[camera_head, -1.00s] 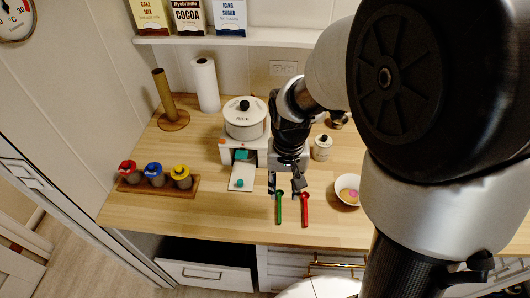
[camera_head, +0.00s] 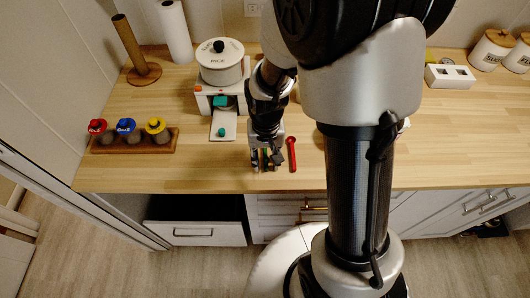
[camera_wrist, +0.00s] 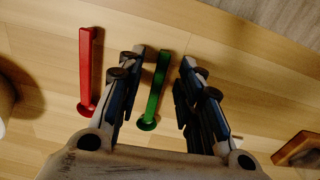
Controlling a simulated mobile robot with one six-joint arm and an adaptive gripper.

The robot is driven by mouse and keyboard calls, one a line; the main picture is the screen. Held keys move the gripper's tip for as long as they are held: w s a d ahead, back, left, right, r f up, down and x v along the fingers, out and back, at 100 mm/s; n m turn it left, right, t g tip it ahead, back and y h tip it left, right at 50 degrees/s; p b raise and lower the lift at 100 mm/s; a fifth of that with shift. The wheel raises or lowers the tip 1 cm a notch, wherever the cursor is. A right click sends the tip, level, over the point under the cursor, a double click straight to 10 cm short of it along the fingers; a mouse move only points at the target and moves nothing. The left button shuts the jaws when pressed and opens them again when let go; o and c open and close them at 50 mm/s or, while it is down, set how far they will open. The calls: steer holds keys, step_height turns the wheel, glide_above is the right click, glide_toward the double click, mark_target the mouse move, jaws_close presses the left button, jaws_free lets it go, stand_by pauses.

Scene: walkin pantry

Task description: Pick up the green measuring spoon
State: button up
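The green measuring spoon (camera_wrist: 156,88) lies on the wooden counter in the wrist view, its handle toward the top and its round bowl toward my gripper's base. My gripper (camera_wrist: 162,62) is open, with one finger on each side of the spoon and a visible gap to each. In the head view my gripper (camera_head: 265,160) is low over the counter near its front edge and hides most of the green spoon. A red measuring spoon (camera_wrist: 87,68) lies just outside the fingers; it also shows in the head view (camera_head: 292,155).
A white stand (camera_head: 204,101) with a rice pot (camera_head: 221,69) is behind my gripper. A wooden rack (camera_head: 135,146) of jars with red, blue and yellow lids stands at left. A paper towel roll and holder stand at back left. White canisters (camera_head: 490,50) stand at back right.

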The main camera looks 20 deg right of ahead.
steer(key=shift+c, duration=0.3)
jaws_close()
stand_by(0.3)
